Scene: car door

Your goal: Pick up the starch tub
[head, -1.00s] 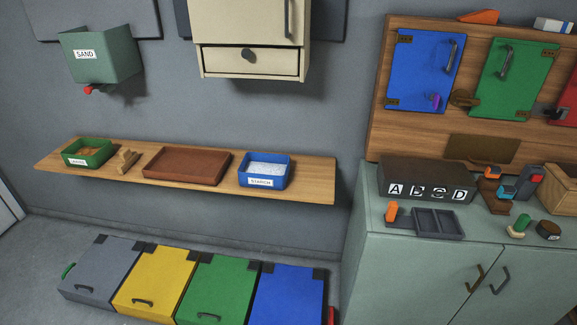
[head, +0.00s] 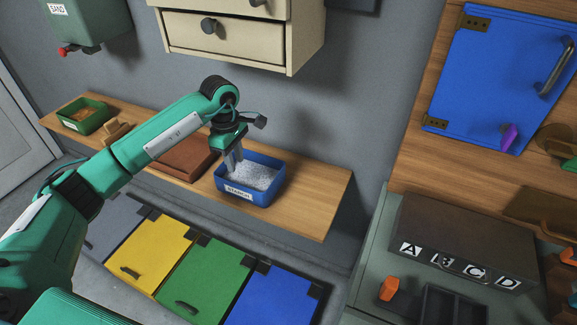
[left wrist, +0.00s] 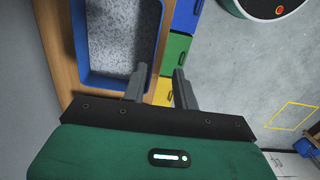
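The starch tub (head: 258,198) is a blue open box filled with white granules, with a "STARCH" label on its front. It stands upright on the wooden shelf (head: 310,208). My left gripper (head: 231,166) points down at the tub's left end. In the left wrist view, its two fingers (left wrist: 160,78) are apart with nothing held. One finger overlaps the edge of the tub (left wrist: 77,40); the other is outside it. Contact and exact finger height cannot be told. My right gripper is not in view.
A brown tray (head: 190,158), a wooden piece (head: 117,133) and a green tub (head: 84,115) stand left on the shelf. A beige drawer cabinet (head: 225,36) hangs above. Coloured lidded bins (head: 205,280) are below. The shelf's right end is clear.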

